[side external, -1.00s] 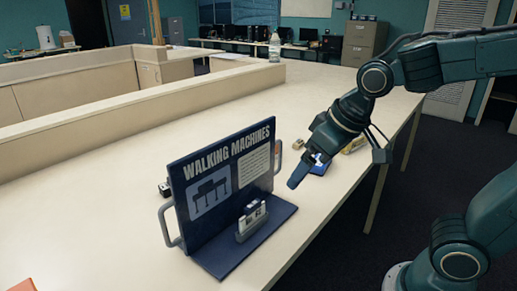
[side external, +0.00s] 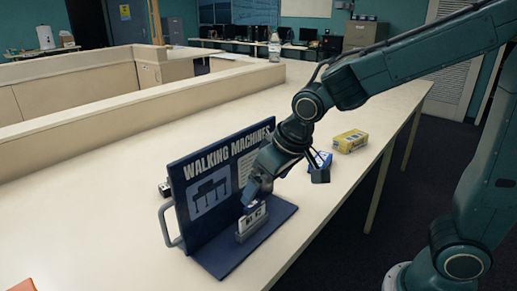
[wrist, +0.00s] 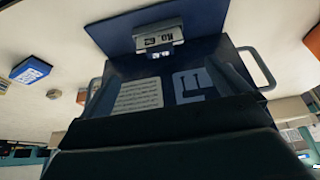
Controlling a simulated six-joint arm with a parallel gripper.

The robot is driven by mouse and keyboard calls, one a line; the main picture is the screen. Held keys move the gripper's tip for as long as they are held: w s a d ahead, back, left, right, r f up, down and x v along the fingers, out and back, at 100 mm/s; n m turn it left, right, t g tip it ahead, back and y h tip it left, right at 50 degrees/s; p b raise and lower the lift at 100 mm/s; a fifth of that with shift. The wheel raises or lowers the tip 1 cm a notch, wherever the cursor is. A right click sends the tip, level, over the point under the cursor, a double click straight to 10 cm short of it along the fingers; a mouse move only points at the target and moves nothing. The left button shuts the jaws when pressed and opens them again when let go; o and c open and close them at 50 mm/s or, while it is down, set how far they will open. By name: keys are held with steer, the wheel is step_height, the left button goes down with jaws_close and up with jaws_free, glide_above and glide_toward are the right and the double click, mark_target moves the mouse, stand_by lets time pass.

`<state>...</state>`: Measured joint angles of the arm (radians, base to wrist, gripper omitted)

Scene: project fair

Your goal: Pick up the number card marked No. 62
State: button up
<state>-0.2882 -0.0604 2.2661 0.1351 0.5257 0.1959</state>
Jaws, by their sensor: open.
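White number cards (side external: 253,217) stand upright in a small grey holder (side external: 251,231) on the base of a dark blue "WALKING MACHINES" display board (side external: 207,190). In the wrist view the front card (wrist: 160,36) appears upside down; its print starts with "No." but I cannot read the number surely. Another white card edge shows behind it. My gripper (side external: 254,192) is open, in front of the board and just above the cards, with its fingers angled down. I cannot tell from the side view whether a finger touches a card. Nothing is held.
The board has grey side handles (side external: 166,222). A blue box (side external: 319,161) and a yellow box (side external: 350,141) lie behind it, near the table's right edge. A small dark item (side external: 165,188) sits left of the board.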

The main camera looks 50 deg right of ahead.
mark_target(254, 205)
steer(key=shift+x, duration=3.7)
steer(key=shift+f, duration=0.1)
steer(key=shift+x, duration=2.5)
steer(key=shift+w, duration=0.15)
steer(key=c, duration=0.9)
